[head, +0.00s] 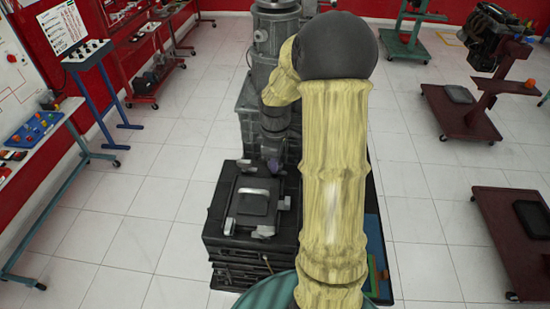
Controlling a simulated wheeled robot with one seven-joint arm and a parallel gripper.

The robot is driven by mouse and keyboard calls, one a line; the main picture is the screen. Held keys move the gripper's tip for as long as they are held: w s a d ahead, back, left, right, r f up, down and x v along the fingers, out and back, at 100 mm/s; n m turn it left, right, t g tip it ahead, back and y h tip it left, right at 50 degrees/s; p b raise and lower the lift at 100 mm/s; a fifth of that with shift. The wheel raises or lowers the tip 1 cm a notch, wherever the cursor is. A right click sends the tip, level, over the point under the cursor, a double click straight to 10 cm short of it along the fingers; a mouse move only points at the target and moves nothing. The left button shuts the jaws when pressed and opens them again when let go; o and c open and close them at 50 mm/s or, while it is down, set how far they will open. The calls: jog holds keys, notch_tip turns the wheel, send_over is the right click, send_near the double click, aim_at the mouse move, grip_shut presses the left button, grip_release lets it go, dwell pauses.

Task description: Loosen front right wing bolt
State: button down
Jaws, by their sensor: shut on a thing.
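A dark square cover with a pale handle (253,192) lies on top of a black engine block (238,250). Pale wing bolts sit around the cover: one at the far left (246,165), one on the right side (284,203), one at the near left (229,227) and one at the near right (263,232). My gripper (273,166) points down at the far right corner of the cover. Its small fingers are shut on a wing bolt there, which is mostly hidden by the fingers. My yellow-sleeved arm covers the area to the right.
A tall grey machine (275,45) stands behind the block. Red carts (465,112) stand on the right. White tiled floor lies open on both sides.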

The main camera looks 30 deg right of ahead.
jog(key=shift+w+r+n, duration=0.1)
jog(key=shift+r+n, duration=0.05)
jog(key=shift+n, duration=0.65)
jog(key=c, duration=1.4)
grip_release()
notch_tip(320, 180, up, 17)
jog(key=b, duration=0.2)
jog(key=shift+r+b, duration=0.15)
jog(key=shift+b, duration=0.25)
